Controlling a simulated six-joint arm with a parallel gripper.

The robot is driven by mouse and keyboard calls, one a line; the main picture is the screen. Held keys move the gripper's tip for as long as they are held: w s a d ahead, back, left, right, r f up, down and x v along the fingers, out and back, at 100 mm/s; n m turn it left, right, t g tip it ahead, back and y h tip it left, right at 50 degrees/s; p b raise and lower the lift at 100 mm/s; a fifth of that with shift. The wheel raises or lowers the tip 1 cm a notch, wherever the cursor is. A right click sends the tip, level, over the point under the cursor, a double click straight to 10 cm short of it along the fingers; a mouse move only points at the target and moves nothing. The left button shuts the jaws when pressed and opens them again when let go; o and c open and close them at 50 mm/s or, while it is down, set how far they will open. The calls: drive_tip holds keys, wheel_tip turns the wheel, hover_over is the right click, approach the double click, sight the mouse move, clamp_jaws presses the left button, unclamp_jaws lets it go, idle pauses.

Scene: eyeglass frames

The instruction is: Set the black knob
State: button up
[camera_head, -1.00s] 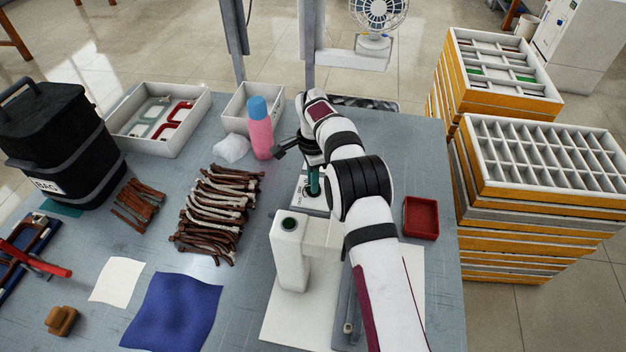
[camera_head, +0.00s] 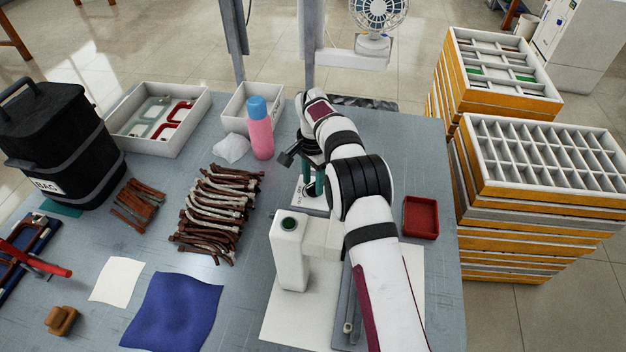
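My gripper (camera_head: 312,188) points down at a small white plate (camera_head: 317,204) with dark markings, right of the middle of the table. Its teal fingers show below my dark wrist, side by side with a narrow gap. A small dark patch, perhaps the black knob, shows at the fingertips against the plate. The knob is mostly hidden by the fingers and my arm. I cannot tell whether the fingers are closed on it or only around it.
A white post with a dark round top (camera_head: 289,224) stands just in front of the plate. A red tray (camera_head: 421,217) is right.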

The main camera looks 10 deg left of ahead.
sight(313, 185)
wheel_tip(313, 185, up, 16)
idle(0.4)
drive_tip(key=shift+f, duration=0.1)
